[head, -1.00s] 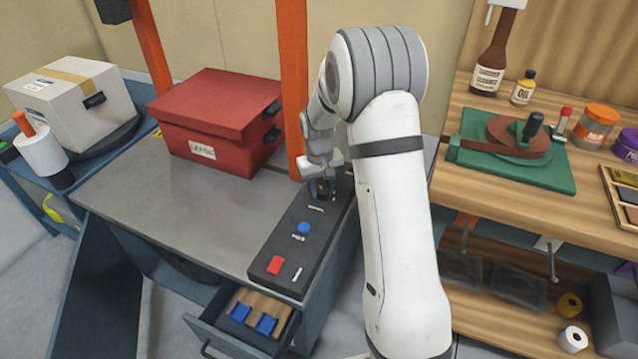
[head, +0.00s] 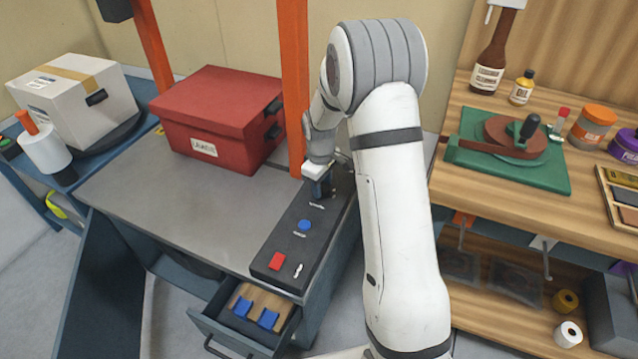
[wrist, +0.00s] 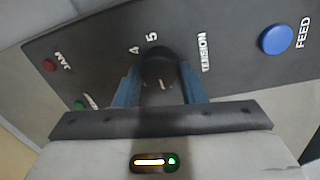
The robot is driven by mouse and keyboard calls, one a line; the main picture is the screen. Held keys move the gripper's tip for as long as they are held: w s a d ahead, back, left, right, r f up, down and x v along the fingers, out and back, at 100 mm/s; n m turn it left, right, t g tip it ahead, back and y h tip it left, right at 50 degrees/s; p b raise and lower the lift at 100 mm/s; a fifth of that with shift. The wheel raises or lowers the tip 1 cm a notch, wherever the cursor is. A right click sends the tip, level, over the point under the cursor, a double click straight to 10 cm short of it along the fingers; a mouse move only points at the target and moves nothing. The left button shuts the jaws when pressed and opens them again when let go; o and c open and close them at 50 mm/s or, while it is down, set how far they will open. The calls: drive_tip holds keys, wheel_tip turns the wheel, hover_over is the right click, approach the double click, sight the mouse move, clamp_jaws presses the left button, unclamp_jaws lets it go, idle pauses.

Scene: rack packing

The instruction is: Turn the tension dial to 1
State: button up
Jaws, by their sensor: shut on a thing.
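The tension dial (wrist: 158,66) is a dark round knob on the black control panel (head: 288,245). In the wrist view it sits between the two blue fingers of my gripper (wrist: 160,86), which is shut on it. A short pale mark shows on the knob, on the side nearer the gripper body. The numbers 4 and 5 and the word TENSION are readable beside the dial; the other numbers are hidden. In the head view my gripper (head: 318,186) points down at the far end of the panel and hides the dial.
A blue FEED button (wrist: 276,39) is beside the dial, with a red JAM light (wrist: 49,65) and a green light (wrist: 80,105) on the other side. A red button (head: 277,261) is at the panel's near end. A red lidded box (head: 215,115) and orange post (head: 294,80) stand close by.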

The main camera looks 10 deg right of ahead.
drive_tip(key=shift+w+r, duration=0.1)
drive_tip(key=shift+w, duration=0.1)
drive_tip(key=o, duration=1)
drive_tip(key=shift+s, duration=0.1)
drive_tip(key=shift+s+a+r+p, duration=0.1)
drive_tip(key=shift+r+p, duration=0.2)
drive_tip(key=shift+r, duration=1.6)
drive_tip(key=shift+s+a+r+p, duration=0.1)
drive_tip(key=shift+r+p, duration=0.15)
drive_tip(key=shift+r, duration=1.6)
drive_tip(key=shift+r, duration=0.1)
